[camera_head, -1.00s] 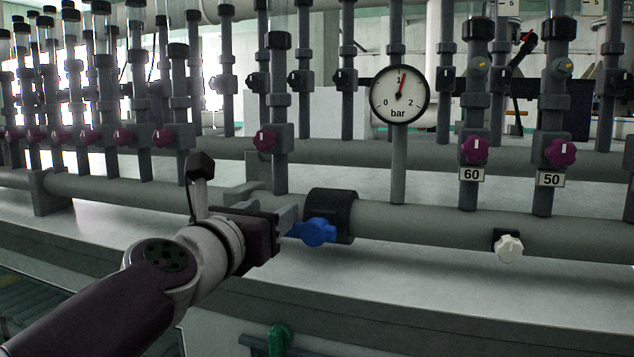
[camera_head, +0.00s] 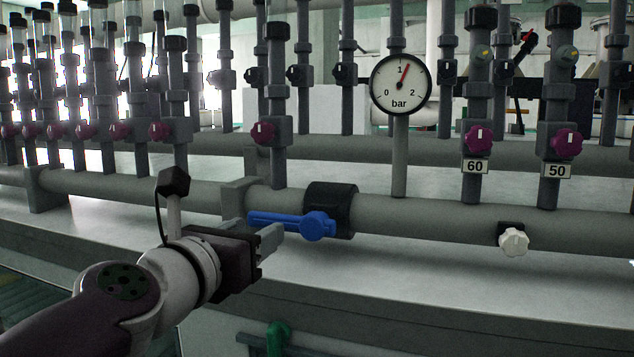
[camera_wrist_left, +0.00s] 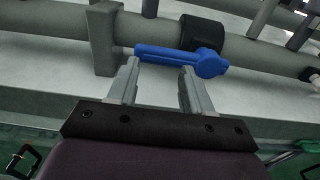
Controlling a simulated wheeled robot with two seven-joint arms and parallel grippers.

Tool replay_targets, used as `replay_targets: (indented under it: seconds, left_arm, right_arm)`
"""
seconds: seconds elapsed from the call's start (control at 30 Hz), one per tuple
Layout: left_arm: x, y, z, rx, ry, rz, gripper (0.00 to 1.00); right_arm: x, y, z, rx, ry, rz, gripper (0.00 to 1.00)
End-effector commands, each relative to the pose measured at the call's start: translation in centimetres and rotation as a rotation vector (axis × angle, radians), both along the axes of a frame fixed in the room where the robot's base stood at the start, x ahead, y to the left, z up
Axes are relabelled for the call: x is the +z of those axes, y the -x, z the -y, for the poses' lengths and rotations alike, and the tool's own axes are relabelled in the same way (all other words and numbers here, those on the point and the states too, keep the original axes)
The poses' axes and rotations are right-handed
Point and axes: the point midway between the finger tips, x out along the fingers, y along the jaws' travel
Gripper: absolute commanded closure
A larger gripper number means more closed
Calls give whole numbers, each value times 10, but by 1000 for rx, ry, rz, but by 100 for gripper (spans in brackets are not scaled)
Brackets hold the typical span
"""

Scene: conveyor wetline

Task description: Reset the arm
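My left arm comes in from the lower left, with its left gripper (camera_head: 262,243) in front of the lower grey pipe. In the left wrist view the two fingers of the left gripper (camera_wrist_left: 157,88) stand apart with nothing between them. The blue valve handle (camera_head: 290,224) lies along the pipe beside a black valve body (camera_head: 330,208). In the left wrist view the blue handle (camera_wrist_left: 180,57) is just beyond the fingertips, apparently clear of them. My right gripper is not in view.
A pressure gauge (camera_head: 401,85) stands above the pipe. A white knob (camera_head: 513,242) and purple knobs, such as the one over the 60 label (camera_head: 478,139), are to the right. A grey ledge (camera_head: 420,280) runs below the pipe. A green fitting (camera_head: 278,338) sits lower down.

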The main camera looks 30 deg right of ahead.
Motion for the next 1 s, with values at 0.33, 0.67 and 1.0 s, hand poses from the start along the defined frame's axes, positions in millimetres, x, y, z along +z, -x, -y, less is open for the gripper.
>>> replay_targets:
  seconds: [0.33,0.67,1.0]
  left_arm:
    - [11,15,-17,3,18,10,50]
    - [13,15,-17,4,18,16,50]
    - [-163,12,-46,-339,-1176,831,50]
  right_arm:
    - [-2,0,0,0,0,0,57]
    - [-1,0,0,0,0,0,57]
    - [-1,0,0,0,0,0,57]
